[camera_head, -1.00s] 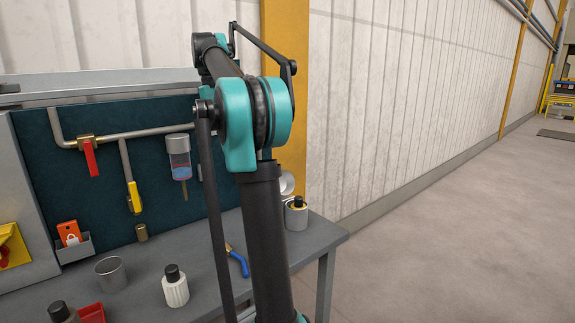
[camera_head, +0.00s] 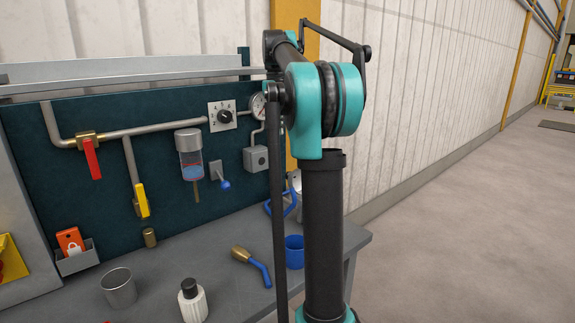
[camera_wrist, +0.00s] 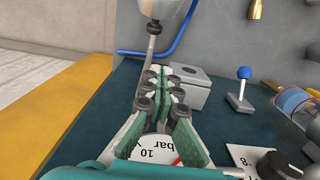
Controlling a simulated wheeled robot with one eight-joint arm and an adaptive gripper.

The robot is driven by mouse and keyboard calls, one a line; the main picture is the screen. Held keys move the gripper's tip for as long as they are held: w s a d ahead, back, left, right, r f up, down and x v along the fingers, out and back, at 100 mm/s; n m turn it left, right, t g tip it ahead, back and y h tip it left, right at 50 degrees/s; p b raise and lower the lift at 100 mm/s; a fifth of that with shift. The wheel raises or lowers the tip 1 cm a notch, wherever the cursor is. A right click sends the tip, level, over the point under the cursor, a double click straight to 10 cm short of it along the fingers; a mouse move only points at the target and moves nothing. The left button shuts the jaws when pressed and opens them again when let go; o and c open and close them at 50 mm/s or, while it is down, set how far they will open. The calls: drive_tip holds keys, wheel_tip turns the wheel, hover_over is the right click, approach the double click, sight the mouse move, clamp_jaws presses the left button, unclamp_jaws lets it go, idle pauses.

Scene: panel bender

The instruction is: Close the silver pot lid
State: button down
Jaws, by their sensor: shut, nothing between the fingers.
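The silver pot is mostly hidden behind my arm in the head view. A small pale silver part (camera_head: 297,182), which may be the pot or its lid, shows beside the arm. In the wrist view a rounded silver thing (camera_wrist: 160,8) with a dark knob is cut off by the top edge. It looks like the lid, but I cannot tell how far open it is. My gripper (camera_wrist: 165,78) is shut and empty, with its tips below that knob in the picture and apart from it. The gripper is hidden in the head view.
A grey box (camera_wrist: 188,88) and a blue bar (camera_wrist: 180,30) are close to my fingertips. The pressure gauge (camera_wrist: 150,152) shows beneath the fingers.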

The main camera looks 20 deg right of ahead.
wheel_tip(320, 180, down, 13)
drive_tip(key=shift+s+d+r, duration=0.2)
drive_tip(key=shift+s+d, duration=0.05)
drive_tip(key=shift+s, duration=0.45)
drive_tip(key=shift+s+d+r, duration=0.15)
drive_tip(key=shift+s+d, duration=0.05)
drive_tip(key=shift+s, duration=0.45)
drive_tip(key=shift+s+d+r, duration=0.2)
drive_tip(key=shift+s+d, duration=0.05)
drive_tip(key=shift+s, duration=0.45)
